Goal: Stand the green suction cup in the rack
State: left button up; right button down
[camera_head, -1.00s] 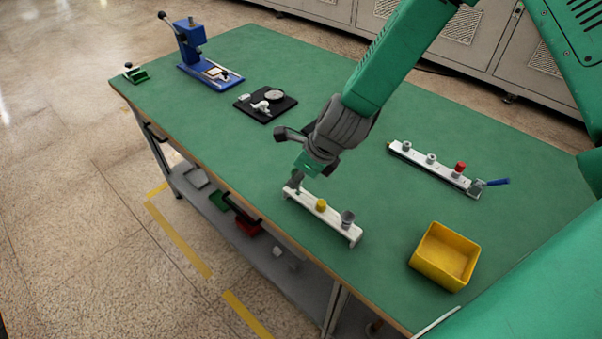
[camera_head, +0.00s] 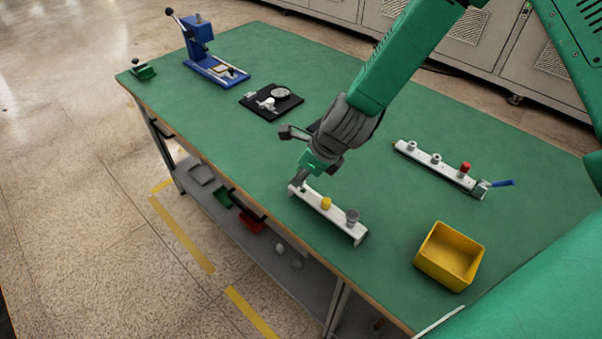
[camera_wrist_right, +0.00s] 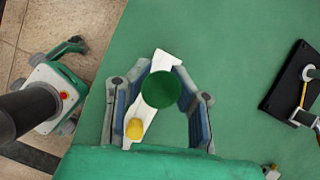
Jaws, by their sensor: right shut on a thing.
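The white rack (camera_head: 336,219) stands near the front edge of the green table. A yellow cup (camera_head: 326,203) is at its middle and a grey cup (camera_head: 352,215) at its near right end. My right gripper (camera_head: 299,183) points down at the rack's far left end. In the right wrist view its fingers are shut on the green suction cup (camera_wrist_right: 161,90), a round dark green disc over the white rack (camera_wrist_right: 158,62). The gripper hides the cup in the head view. I cannot tell whether the cup's lower end is seated in the rack. My left gripper is not in view.
A yellow bin (camera_head: 449,256) stands to the right of the rack. Behind it is a second white rack (camera_head: 420,159) with grey parts and a red one. A black plate (camera_head: 271,103) and a blue press (camera_head: 206,58) stand farther left.

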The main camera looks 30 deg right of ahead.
aim_at(302, 186)
jog(key=shift+f, duration=0.2)
jog(key=shift+d+f+b, duration=0.35)
jog(key=shift+f+b, duration=0.05)
jog(key=shift+f, duration=0.1)
jog(key=shift+a+f, duration=0.1)
jog(key=shift+f, duration=0.1)
jog(key=shift+a+f+b, duration=0.15)
jog(key=shift+f+b, duration=0.1)
jog(key=shift+b, duration=0.1)
jog(key=shift+f, duration=0.35)
jog(key=shift+f, duration=0.1)
jog(key=c, duration=1.4)
grip_release()
jog(key=shift+o, duration=0.2)
